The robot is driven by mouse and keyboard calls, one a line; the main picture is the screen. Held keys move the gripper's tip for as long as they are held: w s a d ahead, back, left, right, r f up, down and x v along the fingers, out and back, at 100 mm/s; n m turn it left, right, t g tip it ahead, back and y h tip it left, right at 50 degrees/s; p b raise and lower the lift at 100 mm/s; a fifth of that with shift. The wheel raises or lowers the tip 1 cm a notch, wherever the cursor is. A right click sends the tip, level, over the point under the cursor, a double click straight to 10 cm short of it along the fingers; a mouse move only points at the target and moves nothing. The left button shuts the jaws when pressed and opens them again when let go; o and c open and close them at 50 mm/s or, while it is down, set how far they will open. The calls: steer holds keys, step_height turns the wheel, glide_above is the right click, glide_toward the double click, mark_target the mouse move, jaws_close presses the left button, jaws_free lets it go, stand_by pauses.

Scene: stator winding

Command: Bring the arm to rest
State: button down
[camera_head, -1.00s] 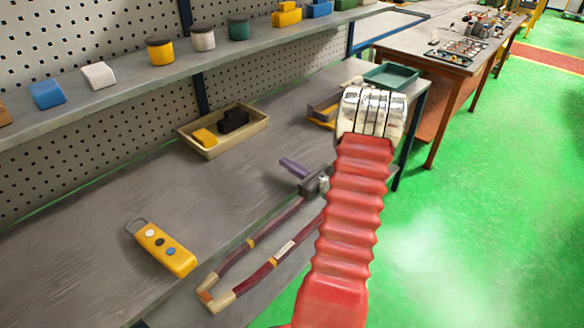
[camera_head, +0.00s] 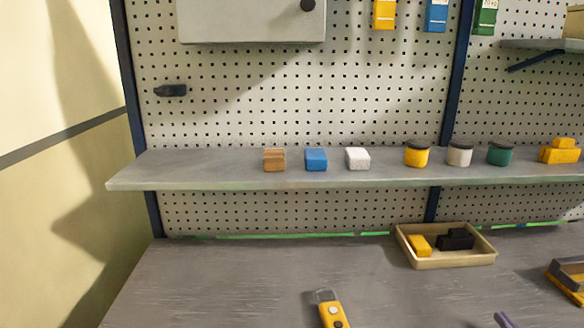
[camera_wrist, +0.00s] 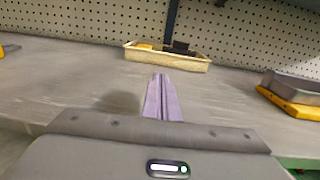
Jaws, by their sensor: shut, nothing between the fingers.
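My gripper (camera_wrist: 161,97) shows in the wrist view as two purple fingers pressed together, with nothing between them. It is over the grey workbench (camera_wrist: 60,80) and points toward the back pegboard. In the head view only its purple tip (camera_head: 503,319) shows at the bottom edge. The rest of my arm is out of the head view.
A wooden tray (camera_head: 440,262) with a yellow and a black block stands at the back of the bench, ahead of my gripper. A grey and orange stack (camera_wrist: 292,92) lies right. A yellow handset (camera_head: 331,312) lies left. A shelf (camera_head: 220,172) runs above.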

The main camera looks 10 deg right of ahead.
steer(key=w+a+r+n+g+y, duration=0.2)
steer(key=a+r+n+y, duration=0.15)
steer(key=a, duration=0.45)
steer(key=w+a+r+n+g+y, duration=0.25)
steer(key=a+n, duration=0.25)
steer(key=a, duration=0.3)
steer(key=w+a+r+n+g+y, duration=0.1)
steer(key=w+a+r+n+y, duration=0.2)
steer(key=a, duration=0.5)
steer(key=s+a+r+n+g+y, duration=0.1)
steer(key=s+a+n+g, duration=0.25)
steer(key=a, duration=0.45)
steer(key=s+a+r+n+g, duration=0.1)
steer(key=s+a+n+g, duration=0.15)
steer(key=a+n, duration=0.35)
steer(key=s+a+r+n+h, duration=0.3)
steer(key=s+a+n+h, duration=0.1)
steer(key=s+n, duration=0.2)
steer(key=s+a+r+n+h, duration=0.3)
steer(key=s+a+n+h, duration=0.1)
steer(key=s+n, duration=0.3)
steer(key=shift+s+a+r+n+g+h, duration=0.15)
steer(key=shift+a+n+g+h, duration=0.2)
steer(key=shift+n, duration=0.95)
steer(key=shift+d, duration=0.1)
